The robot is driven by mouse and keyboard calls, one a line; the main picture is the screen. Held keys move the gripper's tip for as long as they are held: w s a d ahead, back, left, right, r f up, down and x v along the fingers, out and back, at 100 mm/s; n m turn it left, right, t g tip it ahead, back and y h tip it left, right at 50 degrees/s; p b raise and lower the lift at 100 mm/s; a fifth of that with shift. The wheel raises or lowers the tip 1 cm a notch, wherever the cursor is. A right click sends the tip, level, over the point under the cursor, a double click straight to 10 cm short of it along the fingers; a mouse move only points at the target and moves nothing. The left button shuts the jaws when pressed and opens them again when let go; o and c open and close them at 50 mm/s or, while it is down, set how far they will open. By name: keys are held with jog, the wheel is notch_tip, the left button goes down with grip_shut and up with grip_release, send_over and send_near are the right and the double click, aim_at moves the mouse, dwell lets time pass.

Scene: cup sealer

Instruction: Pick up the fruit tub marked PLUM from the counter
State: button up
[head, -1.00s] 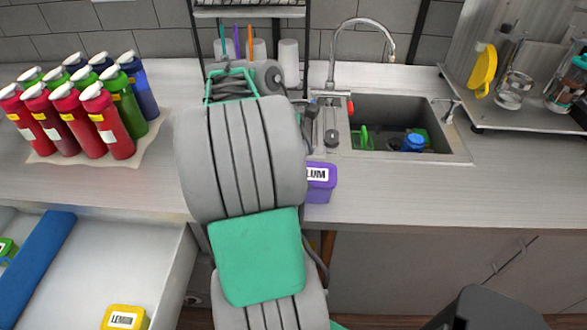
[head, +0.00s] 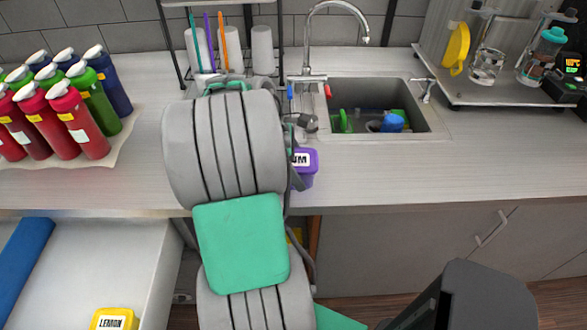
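The purple fruit tub marked PLUM (head: 305,168) stands on the counter (head: 400,183) near its front edge, left of and in front of the sink. My arm covers its left part, so only the label's last letters show. My arm reaches over the counter to the left of the tub.
A sink (head: 375,105) with a tap (head: 312,45) lies behind the tub. Several bottles (head: 65,120) stand at the left. A yellow LEMON tub (head: 114,319) sits lower left. A rack (head: 177,50) with cups is behind my arm.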

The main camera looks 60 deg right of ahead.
jog(key=c, duration=1.4)
jog(key=shift+c, duration=0.2)
jog(key=shift+r, duration=0.15)
